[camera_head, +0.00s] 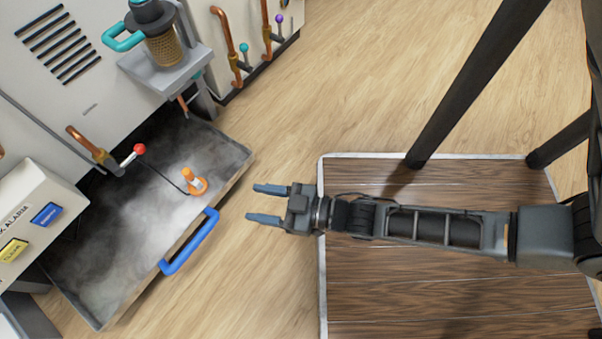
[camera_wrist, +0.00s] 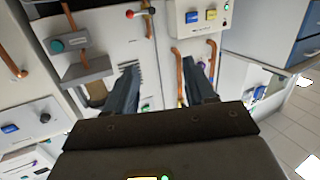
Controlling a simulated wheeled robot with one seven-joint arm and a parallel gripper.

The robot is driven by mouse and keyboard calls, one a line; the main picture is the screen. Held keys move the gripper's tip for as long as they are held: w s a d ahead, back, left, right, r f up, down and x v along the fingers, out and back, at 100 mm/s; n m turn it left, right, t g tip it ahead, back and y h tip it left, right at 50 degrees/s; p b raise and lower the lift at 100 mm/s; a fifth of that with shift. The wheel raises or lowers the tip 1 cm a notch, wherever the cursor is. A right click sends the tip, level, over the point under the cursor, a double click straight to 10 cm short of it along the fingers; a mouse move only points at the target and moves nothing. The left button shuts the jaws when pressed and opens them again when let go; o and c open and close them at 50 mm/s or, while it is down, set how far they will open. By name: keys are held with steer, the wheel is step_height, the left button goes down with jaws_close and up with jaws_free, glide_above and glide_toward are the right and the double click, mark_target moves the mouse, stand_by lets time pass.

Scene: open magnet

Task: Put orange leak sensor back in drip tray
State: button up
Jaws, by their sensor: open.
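The orange leak sensor (camera_head: 194,181) stands in the grey metal drip tray (camera_head: 110,255), near the tray's right side. A thin dark cable runs from it toward the red-knobbed valve. The tray has a blue handle (camera_head: 190,242) on its front edge. My gripper (camera_head: 267,204) is open and empty, to the right of the tray and apart from it, pointing left. In the wrist view my gripper's two fingers (camera_wrist: 166,90) are spread with nothing between them. I cannot make out the sensor in the wrist view.
A copper pipe with a red-knobbed valve (camera_head: 139,149) reaches over the tray's back. A shelf (camera_head: 166,72) holds a brass filter with a teal handle. An alarm box with blue and yellow buttons (camera_head: 40,220) is at left. A dark wooden table (camera_head: 400,290) lies under my arm.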

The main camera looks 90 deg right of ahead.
steer(key=s+a+r+y, duration=0.1)
steer(key=s+r, duration=0.1)
steer(key=r, duration=0.5)
steer(key=s+a+r+n+g+y, duration=0.1)
steer(key=s+a+r, duration=0.1)
steer(key=r, duration=0.5)
steer(key=s+a+r+y, duration=0.1)
steer(key=s+r, duration=0.3)
steer(key=r, duration=0.3)
steer(key=shift+a+g, duration=0.3)
steer(key=shift+a, duration=0.05)
steer(key=shift+w+f, duration=0.1)
